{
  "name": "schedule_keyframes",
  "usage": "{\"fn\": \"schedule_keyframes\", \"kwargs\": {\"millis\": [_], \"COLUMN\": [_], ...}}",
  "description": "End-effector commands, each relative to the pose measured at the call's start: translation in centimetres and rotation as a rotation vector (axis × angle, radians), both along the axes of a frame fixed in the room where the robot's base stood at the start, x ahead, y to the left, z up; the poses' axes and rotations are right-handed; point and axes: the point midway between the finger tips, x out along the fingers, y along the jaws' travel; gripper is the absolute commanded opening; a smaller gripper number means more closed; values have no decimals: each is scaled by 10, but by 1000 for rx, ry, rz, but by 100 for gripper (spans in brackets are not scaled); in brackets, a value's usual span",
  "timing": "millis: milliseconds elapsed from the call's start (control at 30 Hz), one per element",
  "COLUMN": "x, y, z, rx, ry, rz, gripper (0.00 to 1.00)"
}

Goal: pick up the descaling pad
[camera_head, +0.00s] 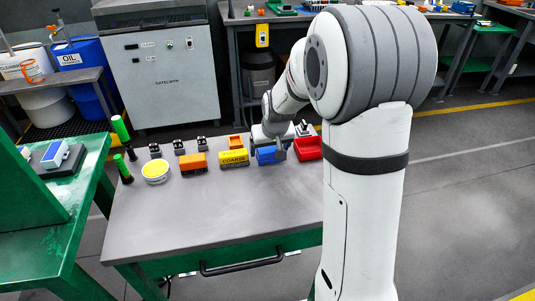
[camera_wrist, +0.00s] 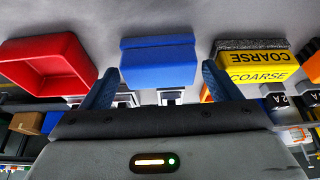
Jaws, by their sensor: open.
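No pad carries a readable "descaling" label. A plain blue pad (camera_head: 267,156) lies on the grey bench in a row of blocks; in the wrist view it also shows as a blue block (camera_wrist: 158,62) with a ridge along its edge. My gripper (camera_wrist: 161,69) is open, its two blue fingers on either side of the blue pad, with nothing held. In the head view my gripper (camera_head: 276,142) is right over the blue pad and partly hides it. Whether the fingers touch it, I cannot tell. A yellow block marked COARSE (camera_head: 234,158) stands close on its left.
A red open bin (camera_head: 308,148) is close to the right of the blue pad. An orange block (camera_head: 193,163), a round yellow-topped tin (camera_head: 156,171) and green-capped cylinders (camera_head: 121,128) stand further left. The front of the bench (camera_head: 215,215) is clear.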

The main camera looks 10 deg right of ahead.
Motion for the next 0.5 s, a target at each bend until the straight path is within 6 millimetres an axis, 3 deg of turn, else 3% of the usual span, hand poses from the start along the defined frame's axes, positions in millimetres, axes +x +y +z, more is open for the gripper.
{"fn": "schedule_keyframes", "kwargs": {"millis": [133, 367, 500], "x": [6, 7, 7], "y": [0, -1, -1], "z": [-14, -16, -16], "rx": [0, 0, -1], "ry": [1, 0, 0], "rz": [0, -1, -1], "gripper": [84, 84, 75]}}
